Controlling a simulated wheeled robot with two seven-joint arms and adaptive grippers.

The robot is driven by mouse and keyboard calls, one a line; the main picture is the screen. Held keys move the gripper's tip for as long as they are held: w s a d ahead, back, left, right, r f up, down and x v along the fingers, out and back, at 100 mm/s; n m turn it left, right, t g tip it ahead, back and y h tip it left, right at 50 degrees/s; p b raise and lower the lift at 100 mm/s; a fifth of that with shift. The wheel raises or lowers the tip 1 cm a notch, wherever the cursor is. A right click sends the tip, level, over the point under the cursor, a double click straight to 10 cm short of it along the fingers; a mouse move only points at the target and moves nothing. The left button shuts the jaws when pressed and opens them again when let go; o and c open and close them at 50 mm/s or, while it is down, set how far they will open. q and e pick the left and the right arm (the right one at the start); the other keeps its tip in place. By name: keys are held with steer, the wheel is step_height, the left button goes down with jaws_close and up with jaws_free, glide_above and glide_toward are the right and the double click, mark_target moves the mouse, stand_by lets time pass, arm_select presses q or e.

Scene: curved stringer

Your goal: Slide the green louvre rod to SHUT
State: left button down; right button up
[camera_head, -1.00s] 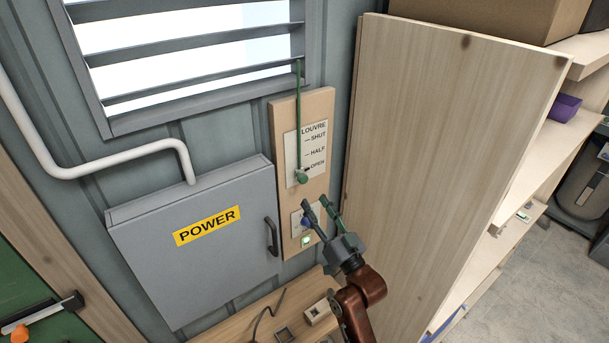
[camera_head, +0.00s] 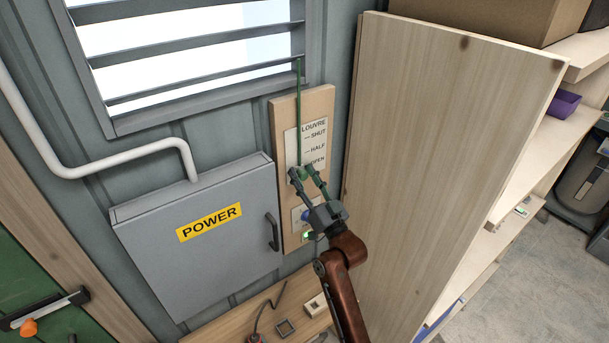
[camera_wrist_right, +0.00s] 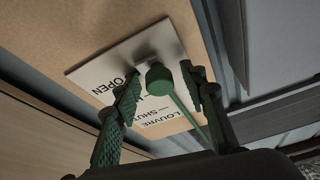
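The green louvre rod (camera_head: 299,110) runs down from the louvre slats to a green knob (camera_wrist_right: 158,76) on a wooden board (camera_head: 318,102) labelled SHUT, HALF and OPEN from top to bottom. The knob is at the OPEN end of the label plate (camera_head: 309,140). My right gripper (camera_head: 301,170) is at the knob with its fingers spread. In the right wrist view the knob and rod lie between the two fingers (camera_wrist_right: 160,78), with a gap on each side. In the head view the fingertips partly hide the knob. My left gripper is not in view.
A grey POWER box (camera_head: 200,240) with a dark handle (camera_head: 272,232) is left of the board. A tall wooden panel (camera_head: 440,140) stands close on the right. A green lit button (camera_head: 308,236) is below the gripper. A wooden bench (camera_head: 240,325) is at the bottom.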

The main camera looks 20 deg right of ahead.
steer(key=shift+d, duration=0.1)
steer(key=c, duration=0.6)
jaws_close()
